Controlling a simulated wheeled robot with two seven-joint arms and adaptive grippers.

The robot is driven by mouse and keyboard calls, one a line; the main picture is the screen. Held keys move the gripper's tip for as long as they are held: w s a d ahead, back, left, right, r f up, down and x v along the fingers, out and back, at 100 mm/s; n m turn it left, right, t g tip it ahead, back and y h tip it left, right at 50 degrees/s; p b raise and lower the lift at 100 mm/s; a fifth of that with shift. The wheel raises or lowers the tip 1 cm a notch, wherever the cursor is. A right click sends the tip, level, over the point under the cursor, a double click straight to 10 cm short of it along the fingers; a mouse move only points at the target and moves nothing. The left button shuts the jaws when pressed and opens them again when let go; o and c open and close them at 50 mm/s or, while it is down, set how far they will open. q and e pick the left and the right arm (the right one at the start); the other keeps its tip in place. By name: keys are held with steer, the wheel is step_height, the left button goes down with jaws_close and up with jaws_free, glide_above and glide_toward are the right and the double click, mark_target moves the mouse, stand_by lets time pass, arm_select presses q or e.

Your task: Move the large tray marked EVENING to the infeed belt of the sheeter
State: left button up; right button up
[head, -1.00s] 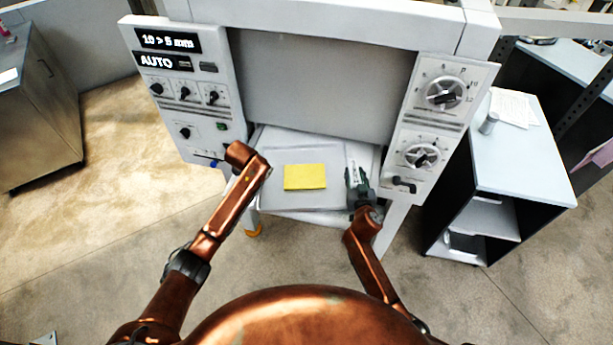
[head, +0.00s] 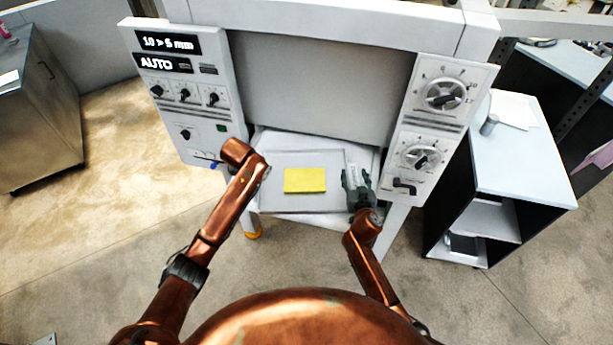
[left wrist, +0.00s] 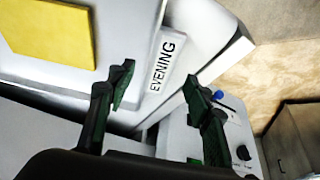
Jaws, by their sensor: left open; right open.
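The large tray (head: 300,205) is pale and shallow, with a flat yellow slab (head: 305,180) on it. It lies on the white surface at the sheeter's front opening; the belt itself is hard to make out. In the left wrist view the tray (left wrist: 120,30) carries an EVENING label (left wrist: 162,66) on its end. My left gripper (left wrist: 160,85) is open, with the label end between and beyond its fingers; the head view hides it behind my wrist. My right gripper (head: 356,178) is open at the tray's right end. I cannot tell whether either touches the tray.
The sheeter's left control panel (head: 188,95) and right dial panel (head: 440,125) flank the opening. A grey guard (head: 315,85) rises behind the tray. A white-topped cabinet (head: 520,160) stands at right and a metal cabinet (head: 45,110) at left. The floor between is clear.

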mark_target(353, 181)
arm_select(q)
steer(key=shift+v, duration=1.45)
arm_select(e)
steer(key=shift+s+a+f, duration=0.1)
steer(key=shift+s+f, duration=0.15)
steer(key=shift+f, duration=0.5)
steer(key=shift+s+f, duration=0.25)
steer(key=shift+f, duration=0.5)
arm_select(q)
steer(key=shift+w+f, duration=0.15)
arm_select(e)
steer(key=shift+s+r, duration=0.1)
steer(key=shift+s, duration=0.15)
steer(key=s+r, duration=0.2)
steer(key=s, duration=0.1)
steer(key=s+r, duration=0.1)
steer(key=s, duration=0.1)
steer(key=shift+d+r, duration=0.2)
steer(key=shift+r, duration=0.1)
steer(key=shift+s+r, duration=0.6)
steer(key=shift+s, duration=0.05)
